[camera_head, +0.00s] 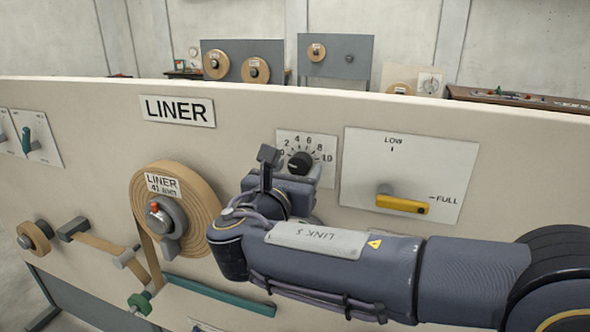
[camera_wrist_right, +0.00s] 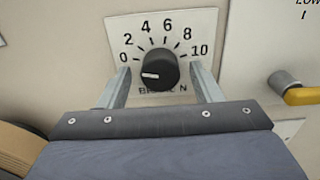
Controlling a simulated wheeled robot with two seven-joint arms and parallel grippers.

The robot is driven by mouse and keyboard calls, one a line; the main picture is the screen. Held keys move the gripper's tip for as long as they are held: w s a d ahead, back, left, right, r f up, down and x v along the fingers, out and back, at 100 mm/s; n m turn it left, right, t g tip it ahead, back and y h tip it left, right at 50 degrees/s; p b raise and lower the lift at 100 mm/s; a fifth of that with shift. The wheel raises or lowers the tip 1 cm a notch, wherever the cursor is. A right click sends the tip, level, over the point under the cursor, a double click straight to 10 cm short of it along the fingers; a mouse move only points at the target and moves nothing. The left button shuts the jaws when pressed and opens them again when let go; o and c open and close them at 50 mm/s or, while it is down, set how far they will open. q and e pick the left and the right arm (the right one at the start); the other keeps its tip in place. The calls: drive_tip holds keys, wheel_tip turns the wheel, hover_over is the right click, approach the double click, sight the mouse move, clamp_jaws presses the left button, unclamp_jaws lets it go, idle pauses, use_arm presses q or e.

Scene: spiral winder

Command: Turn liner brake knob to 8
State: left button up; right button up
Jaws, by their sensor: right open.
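The liner brake knob (camera_head: 300,162) is a round black knob on a white dial plate (camera_head: 325,147) numbered 0 to 10. The knob also shows in the wrist view (camera_wrist_right: 159,70). Its white mark lies at the lower left of its face, on the 0 side and away from 8; I cannot tell the exact reading. My right gripper (camera_wrist_right: 160,80) is open, one finger on each side of the knob, with visible gaps between. In the head view my right gripper (camera_head: 290,168) partly covers the plate's lower left. My left gripper is not in view.
A LINER sign (camera_head: 177,110) and a tan liner roll (camera_head: 194,190) are at the left of the panel. A yellow lever (camera_head: 403,204) on a LOW/FULL plate (camera_head: 375,150) is right of the dial. My right arm crosses in front of the panel below.

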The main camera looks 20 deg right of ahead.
drive_tip(key=c, duration=1)
